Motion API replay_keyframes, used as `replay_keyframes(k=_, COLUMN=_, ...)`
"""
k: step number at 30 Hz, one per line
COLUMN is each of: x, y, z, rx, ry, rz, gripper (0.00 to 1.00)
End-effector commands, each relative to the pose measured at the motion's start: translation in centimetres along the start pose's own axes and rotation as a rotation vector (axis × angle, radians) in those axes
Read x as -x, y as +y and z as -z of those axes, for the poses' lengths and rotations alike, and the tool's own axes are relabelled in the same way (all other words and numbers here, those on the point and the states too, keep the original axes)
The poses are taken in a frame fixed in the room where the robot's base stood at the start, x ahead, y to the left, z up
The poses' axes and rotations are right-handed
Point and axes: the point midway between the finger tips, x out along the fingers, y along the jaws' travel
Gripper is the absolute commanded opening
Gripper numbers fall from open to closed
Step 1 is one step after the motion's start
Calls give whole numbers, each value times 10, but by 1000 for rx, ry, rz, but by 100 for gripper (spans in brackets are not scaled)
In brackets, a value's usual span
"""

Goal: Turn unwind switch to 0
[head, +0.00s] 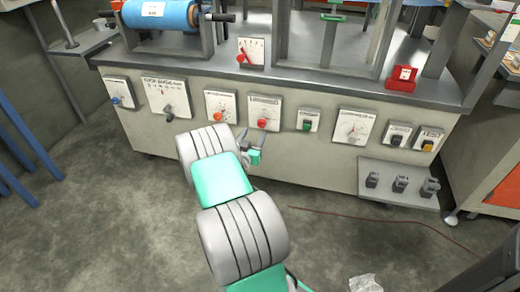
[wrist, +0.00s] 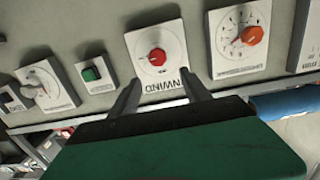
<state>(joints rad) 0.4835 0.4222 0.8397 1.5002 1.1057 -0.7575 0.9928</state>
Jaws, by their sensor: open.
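The unwind switch is a white panel (wrist: 172,39) with a round red knob (wrist: 157,57) and upside-down "UNWIND" lettering in the wrist view. In the head view its panel (head: 266,100) and red knob (head: 262,123) sit on the front of the grey machine. Which mark the knob points to is too small to tell. My gripper (head: 251,141) is just below and in front of this panel in the head view. In the wrist view the two fingers of my gripper (wrist: 162,84) are apart and empty, on the lettering side of the knob, not around it.
A panel with an orange knob (head: 218,116) is left of the unwind switch, and a green button (head: 307,125) is right of it. A dial (head: 352,128) is farther right. A shelf (head: 400,199) juts out low at the right. Open floor (head: 90,210) lies at the left.

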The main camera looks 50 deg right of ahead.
Motion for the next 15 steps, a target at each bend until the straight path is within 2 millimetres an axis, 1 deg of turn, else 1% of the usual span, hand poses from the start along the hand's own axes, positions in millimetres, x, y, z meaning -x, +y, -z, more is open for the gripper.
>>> replay_keyframes(k=1, x=-3, y=4, z=-19, rx=7, ry=24, rz=11, gripper=55)
replay_keyframes(k=2, x=-4, y=5, z=-21, rx=10, ry=35, rz=17, gripper=55)
replay_keyframes(k=5, x=-11, y=6, z=-19, rx=11, ry=52, rz=26, gripper=55)
replay_keyframes(k=7, x=-21, y=6, z=-17, rx=10, ry=52, rz=25, gripper=55)
replay_keyframes(k=12, x=-55, y=6, z=-16, rx=10, ry=51, rz=23, gripper=55)
replay_keyframes(k=15, x=-70, y=5, z=-15, rx=10, ry=50, rz=24, gripper=55)
